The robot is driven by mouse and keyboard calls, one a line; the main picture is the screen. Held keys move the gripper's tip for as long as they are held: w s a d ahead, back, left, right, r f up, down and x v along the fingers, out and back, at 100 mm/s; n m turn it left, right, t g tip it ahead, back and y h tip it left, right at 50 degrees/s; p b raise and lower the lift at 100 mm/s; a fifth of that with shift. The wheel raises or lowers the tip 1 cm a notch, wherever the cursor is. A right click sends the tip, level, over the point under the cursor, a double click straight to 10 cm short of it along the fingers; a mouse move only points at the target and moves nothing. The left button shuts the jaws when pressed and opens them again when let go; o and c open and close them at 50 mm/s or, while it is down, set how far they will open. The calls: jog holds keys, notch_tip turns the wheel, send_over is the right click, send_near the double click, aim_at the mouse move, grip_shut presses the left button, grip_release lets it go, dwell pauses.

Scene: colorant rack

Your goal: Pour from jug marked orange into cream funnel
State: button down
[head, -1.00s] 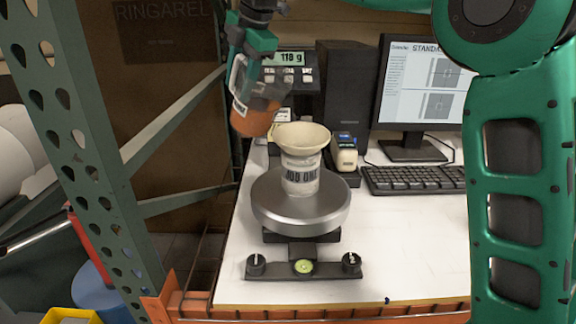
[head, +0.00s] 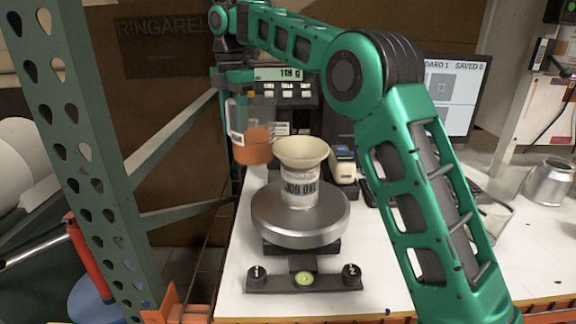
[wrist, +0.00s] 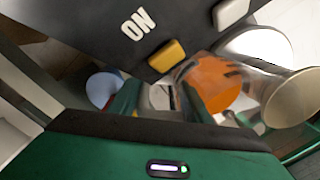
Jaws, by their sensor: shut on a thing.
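The clear jug (head: 257,147) holds orange liquid and has a small white label on its left side. It hangs nearly upright, left of the funnel and apart from it in the head view. My gripper (head: 236,82) is shut on the jug near its top; the exact grip is hard to see. The cream funnel (head: 301,153) sits in a pale container labelled JOB ONE (head: 299,190) on the round metal scale pan (head: 300,228). In the wrist view the orange liquid in the jug (wrist: 212,84) shows left of the funnel (wrist: 291,98).
The scale display (head: 280,74) stands behind, its last digit unclear. A green perforated post (head: 85,150) stands at the left. A monitor (head: 452,95), a keyboard and a metal can (head: 549,184) are at the right.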

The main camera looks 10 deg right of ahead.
jog(key=shift+w+f, duration=0.1)
jog(key=shift+f, duration=0.45)
jog(key=shift+a+r, duration=0.1)
jog(key=shift+r, duration=2.3)
